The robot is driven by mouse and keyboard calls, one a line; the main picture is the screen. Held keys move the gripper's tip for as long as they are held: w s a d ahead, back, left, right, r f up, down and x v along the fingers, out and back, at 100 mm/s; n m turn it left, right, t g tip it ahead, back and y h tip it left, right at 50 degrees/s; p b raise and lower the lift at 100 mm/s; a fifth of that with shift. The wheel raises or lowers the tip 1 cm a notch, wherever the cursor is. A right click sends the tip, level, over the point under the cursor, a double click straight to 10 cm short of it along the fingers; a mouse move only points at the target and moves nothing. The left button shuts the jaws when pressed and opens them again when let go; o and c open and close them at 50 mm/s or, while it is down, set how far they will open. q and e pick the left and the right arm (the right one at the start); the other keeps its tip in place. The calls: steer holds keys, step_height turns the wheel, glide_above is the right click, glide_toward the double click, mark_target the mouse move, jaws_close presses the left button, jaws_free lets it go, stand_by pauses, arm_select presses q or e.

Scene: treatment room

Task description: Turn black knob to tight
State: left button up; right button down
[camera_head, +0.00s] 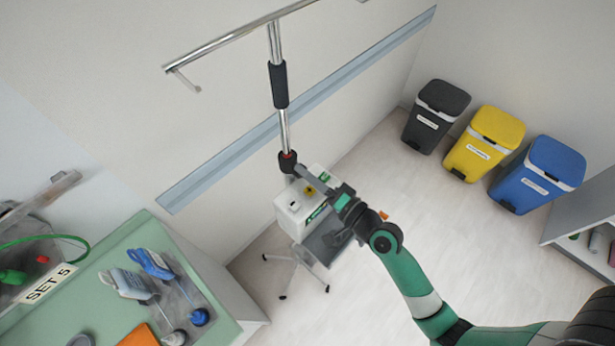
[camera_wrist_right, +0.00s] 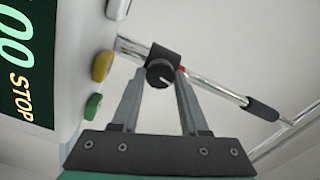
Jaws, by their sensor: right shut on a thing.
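The black knob (camera_wrist_right: 159,74) sits on a black clamp (camera_wrist_right: 163,54) around the chrome pole (camera_wrist_right: 205,83), with a white mark on its face. My right gripper (camera_wrist_right: 160,78) has a finger on each side of the knob and is shut on it. In the head view the clamp (camera_head: 287,160) with a red ring is low on the pole (camera_head: 284,130), and my right gripper (camera_head: 302,174) reaches it from the right. There the knob is hidden by the gripper. My left gripper is not in view.
A white device (camera_head: 291,214) on a wheeled stand is just below the gripper; its yellow (camera_wrist_right: 102,66) and green (camera_wrist_right: 93,106) buttons are close. A green table (camera_head: 225,329) with instruments is at lower left. Black, yellow and blue bins (camera_head: 489,138) stand at upper right.

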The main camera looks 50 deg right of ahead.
steer(key=shift+n+b, duration=0.35)
steer(key=shift+n, duration=0.65)
steer(key=shift+c, duration=2.1)
jaws_free()
steer(key=s+b, duration=0.3)
steer(key=s, duration=0.8)
steer(key=shift+s+a, duration=0.3)
